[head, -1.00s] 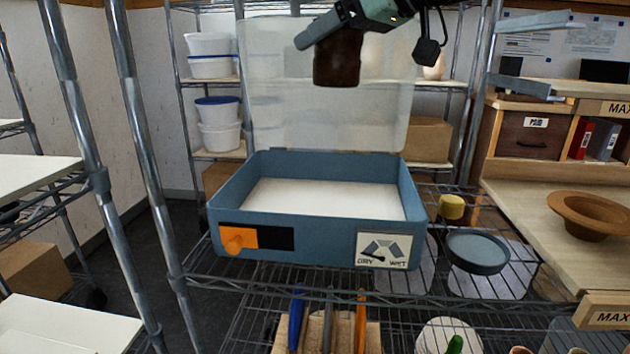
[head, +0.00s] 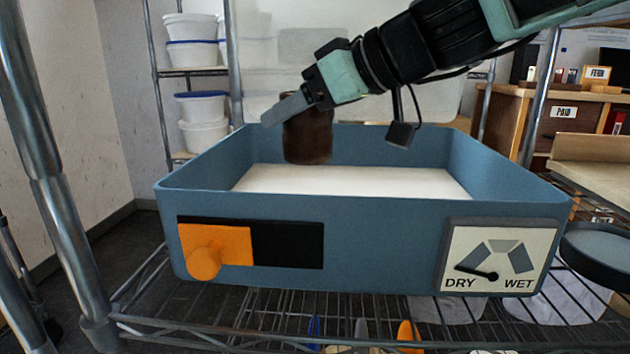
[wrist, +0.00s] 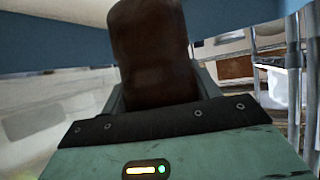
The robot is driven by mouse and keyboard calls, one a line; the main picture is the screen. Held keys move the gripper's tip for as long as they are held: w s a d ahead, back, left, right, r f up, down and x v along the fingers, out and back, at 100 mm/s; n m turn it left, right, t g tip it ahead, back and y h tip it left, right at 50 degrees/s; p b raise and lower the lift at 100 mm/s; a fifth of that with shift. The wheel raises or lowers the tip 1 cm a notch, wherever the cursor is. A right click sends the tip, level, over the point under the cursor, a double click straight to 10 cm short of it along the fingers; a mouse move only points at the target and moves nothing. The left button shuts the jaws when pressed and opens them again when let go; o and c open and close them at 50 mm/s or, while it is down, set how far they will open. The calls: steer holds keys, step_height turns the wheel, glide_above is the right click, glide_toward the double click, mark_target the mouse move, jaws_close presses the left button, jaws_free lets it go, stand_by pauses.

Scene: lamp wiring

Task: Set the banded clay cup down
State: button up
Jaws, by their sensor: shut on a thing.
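The dark brown clay cup (head: 308,140) is held by my gripper (head: 290,108) over the left part of the blue bin. Its lower end shows against the bin's back wall and white floor; I cannot tell if it touches the floor. In the wrist view the cup (wrist: 152,50) fills the space in front of my gripper (wrist: 155,95). No band on the cup can be made out. The blue bin (head: 365,228) has an open top and a white floor (head: 350,182). My gripper is shut on the cup's upper part.
The bin's front has an orange knob (head: 204,262) on a slider and a DRY–WET dial (head: 497,262), its needle toward DRY. It stands on a wire shelf (head: 225,318). A translucent lid stands behind. A round dark dish (head: 598,255) is at right. The bin floor looks clear.

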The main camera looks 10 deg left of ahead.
mark_target(302, 155)
step_height(302, 155, down, 6)
steer(key=shift+f+b, duration=0.25)
steer(key=shift+b, duration=0.75)
steer(key=shift+f, duration=0.15)
steer(key=o, duration=1.1)
steer(key=shift+o, duration=0.2)
steer(key=shift+d+r, duration=0.2)
steer(key=shift+r, duration=0.1)
steer(key=v, duration=1.1)
steer(key=shift+s+d+p, duration=0.25)
steer(key=shift+p, duration=0.05)
steer(key=shift+r, duration=0.15)
